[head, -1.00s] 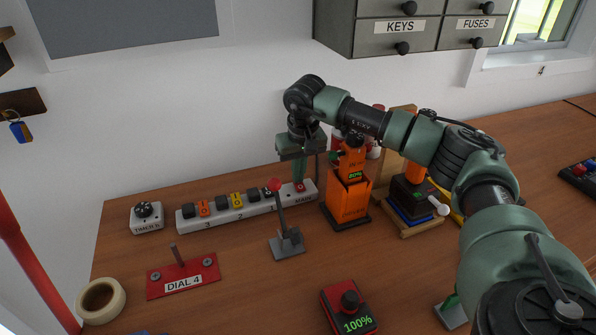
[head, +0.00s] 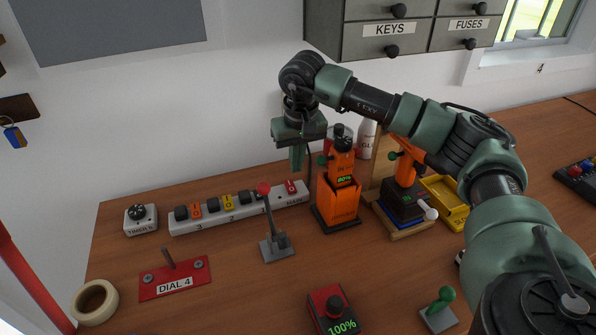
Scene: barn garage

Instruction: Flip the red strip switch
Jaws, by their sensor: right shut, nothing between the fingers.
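The white power strip (head: 240,211) lies along the back of the bench near the wall. Its red switch (head: 291,187) is at the right end, beside the MAIN label. Black plugs and orange and yellow switches sit along the rest of the strip. My right gripper (head: 297,160) points down just above the red switch, shut and empty, with a gap between its fingertips and the switch. The switch's exact tilt is too small to tell. My left gripper is not in view.
A lever with a red knob (head: 264,190) stands in front of the strip. An orange charger unit (head: 339,204) stands close on its right. A white timer (head: 140,219), red DIAL 4 plate (head: 175,278) and tape roll (head: 95,302) are at left. The bench's middle front holds a red dial box (head: 332,311).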

